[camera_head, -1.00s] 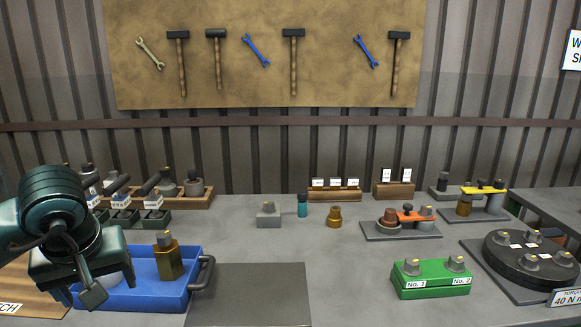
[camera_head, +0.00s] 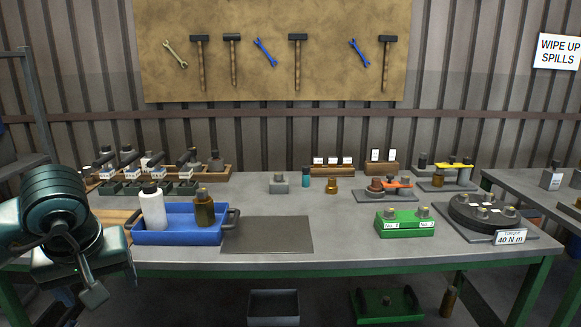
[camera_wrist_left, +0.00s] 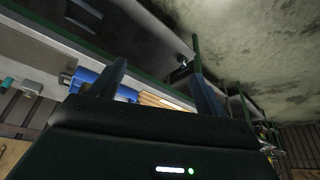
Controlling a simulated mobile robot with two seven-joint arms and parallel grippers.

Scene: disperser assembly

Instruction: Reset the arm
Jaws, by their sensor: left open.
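My left arm comes in at the lower left of the head view, with its gripper (camera_head: 92,288) in front of the table's near edge. In the left wrist view the two fingers of this gripper (camera_wrist_left: 160,82) stand apart with nothing between them. The blue tray (camera_head: 178,238) is on the table to the right of the gripper and apart from it. A white bottle (camera_head: 153,211) and a brown bottle (camera_head: 204,212) stand upright in the tray. My right gripper is in neither view.
The grey table (camera_head: 340,225) has a dark mat (camera_head: 267,235) right of the tray. A green block (camera_head: 405,223) and a round black fixture (camera_head: 483,213) stand further right. A grey bin (camera_head: 274,306) and a green tray (camera_head: 386,305) lie below. A second table (camera_head: 545,190) is at the right.

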